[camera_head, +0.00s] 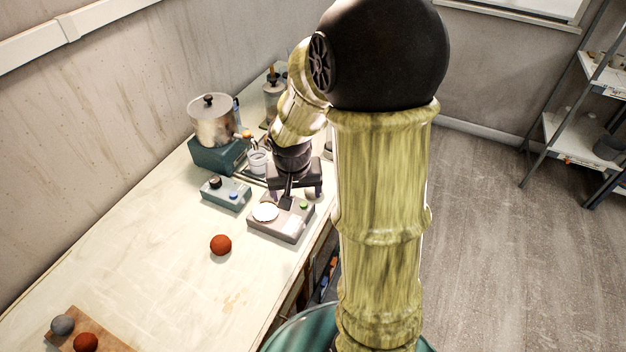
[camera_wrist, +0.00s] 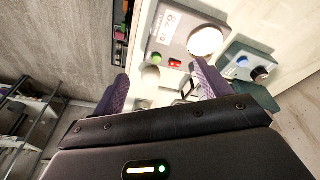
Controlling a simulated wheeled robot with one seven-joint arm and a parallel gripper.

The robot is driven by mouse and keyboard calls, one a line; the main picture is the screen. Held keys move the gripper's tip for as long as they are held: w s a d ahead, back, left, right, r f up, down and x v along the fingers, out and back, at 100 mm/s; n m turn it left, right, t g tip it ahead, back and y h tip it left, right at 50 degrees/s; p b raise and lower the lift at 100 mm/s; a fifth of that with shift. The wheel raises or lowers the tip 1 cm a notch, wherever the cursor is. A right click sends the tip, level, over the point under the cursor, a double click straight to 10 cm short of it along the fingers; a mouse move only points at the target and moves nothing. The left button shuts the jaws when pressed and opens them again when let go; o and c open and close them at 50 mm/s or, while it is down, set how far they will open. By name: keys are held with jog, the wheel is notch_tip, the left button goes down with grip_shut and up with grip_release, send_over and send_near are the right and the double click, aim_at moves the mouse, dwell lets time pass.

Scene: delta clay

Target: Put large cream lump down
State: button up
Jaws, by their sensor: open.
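A round cream lump (camera_wrist: 151,73) shows in the wrist view, low on the bench beside the scale (camera_wrist: 190,38). In the head view the lump (camera_head: 311,194) is partly hidden by my gripper (camera_head: 296,191). My gripper is open and points down at the bench behind the scale (camera_head: 281,224). In the wrist view the lump lies in the gap between the fingers of my gripper (camera_wrist: 160,82), nearer the left finger. No contact with either finger is visible. The scale's round white pan (camera_head: 265,212) looks empty.
A red-orange ball (camera_head: 221,245) lies in front. A wooden board (camera_head: 88,335) holds two balls.

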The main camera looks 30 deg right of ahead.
jog(key=w+d+r+m+p, duration=0.3)
jog(key=w+d+m, duration=0.1)
jog(key=w+d, duration=0.2)
jog(key=shift+w+d+h, duration=0.15)
jog(key=shift+d+h, duration=0.15)
jog(key=shift+h, duration=0.1)
send_near(312, 190)
jog(key=x, duration=0.3)
jog(key=d+x, duration=0.1)
jog(key=x, duration=0.1)
jog(key=shift+w+f, duration=0.15)
jog(key=shift+w, duration=0.2)
jog(key=shift+w+f, duration=0.1)
jog(key=shift+f, duration=0.4)
jog(key=x, duration=0.4)
jog(key=shift+w+f, duration=0.15)
jog(key=shift+w, duration=0.05)
